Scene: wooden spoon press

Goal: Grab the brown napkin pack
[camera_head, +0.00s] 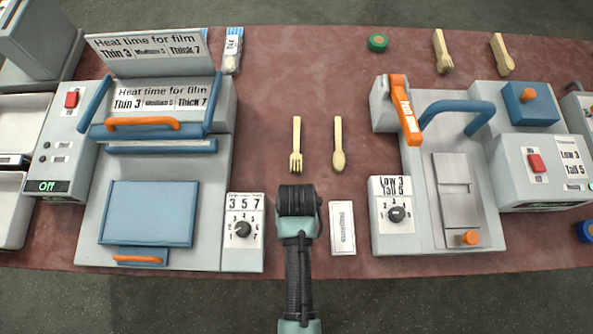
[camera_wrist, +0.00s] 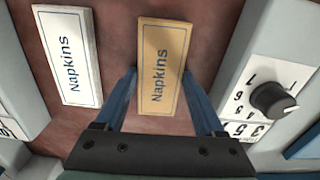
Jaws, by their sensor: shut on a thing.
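The brown napkin pack (camera_wrist: 163,62) is tan with a blue "Napkins" label and shows in the wrist view between the two blue fingers of my gripper (camera_wrist: 160,80). The fingers are shut on its two long sides near its lower end. Whether the pack is lifted off the table cannot be told. In the head view my gripper (camera_head: 298,200) is seen from above over the table's front part, and it hides the brown pack and its own fingertips there.
A white napkin pack (camera_head: 342,228) lies just right of my gripper; it also shows in the wrist view (camera_wrist: 70,55). A dial box (camera_head: 243,232) stands close on the left. Another dial box (camera_head: 397,215) stands right. A wooden fork (camera_head: 296,145) and spoon (camera_head: 339,145) lie behind.

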